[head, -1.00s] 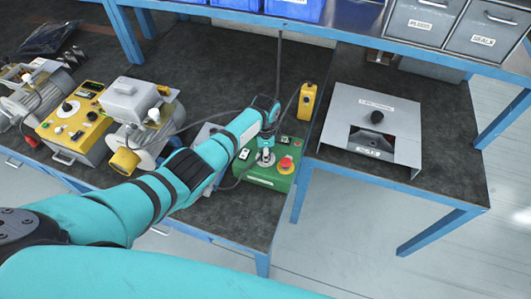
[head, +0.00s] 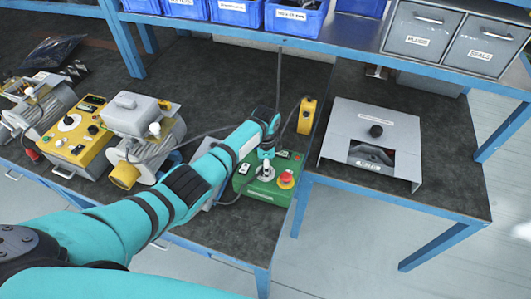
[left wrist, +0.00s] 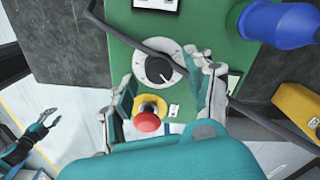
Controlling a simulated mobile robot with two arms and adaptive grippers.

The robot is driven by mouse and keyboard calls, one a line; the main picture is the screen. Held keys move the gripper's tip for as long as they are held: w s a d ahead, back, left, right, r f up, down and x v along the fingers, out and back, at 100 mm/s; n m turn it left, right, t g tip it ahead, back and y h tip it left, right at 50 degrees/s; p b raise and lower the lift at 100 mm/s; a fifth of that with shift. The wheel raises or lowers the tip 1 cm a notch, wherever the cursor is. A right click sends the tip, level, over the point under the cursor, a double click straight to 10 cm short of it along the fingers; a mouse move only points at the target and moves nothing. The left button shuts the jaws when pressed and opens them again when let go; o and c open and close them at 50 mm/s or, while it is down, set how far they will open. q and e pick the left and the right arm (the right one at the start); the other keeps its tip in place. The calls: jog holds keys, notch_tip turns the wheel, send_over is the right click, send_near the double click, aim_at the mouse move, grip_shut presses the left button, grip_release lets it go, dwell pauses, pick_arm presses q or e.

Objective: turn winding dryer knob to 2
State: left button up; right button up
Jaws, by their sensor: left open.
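The green control box (head: 262,191) stands near the front edge of the bench. Its round white dial with a dark knob (left wrist: 157,66) shows in the left wrist view, the knob's pointed end toward the lower right. The dial's markings are too small to read. My left gripper (head: 266,163) is over the box; in the left wrist view its open fingers (left wrist: 170,88) flank the dial area. I cannot tell whether they touch the knob. A red stop button (left wrist: 148,121) on a yellow base sits beside the dial. My right gripper (left wrist: 38,136) is small at the wrist view's left, its opening unclear.
A yellow pendant box (head: 307,115) stands behind the green box, and a grey cover with a black knob (head: 375,131) is to the right. Motors and a yellow control box (head: 75,140) are at left. Cables run near my gripper. Blue bins (head: 237,12) are above.

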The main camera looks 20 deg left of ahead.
pick_arm(q)
notch_tip(320, 180, up, 11)
jog(key=shift+f, duration=0.2)
jog(key=shift+a, duration=0.1)
dwell(0.5)
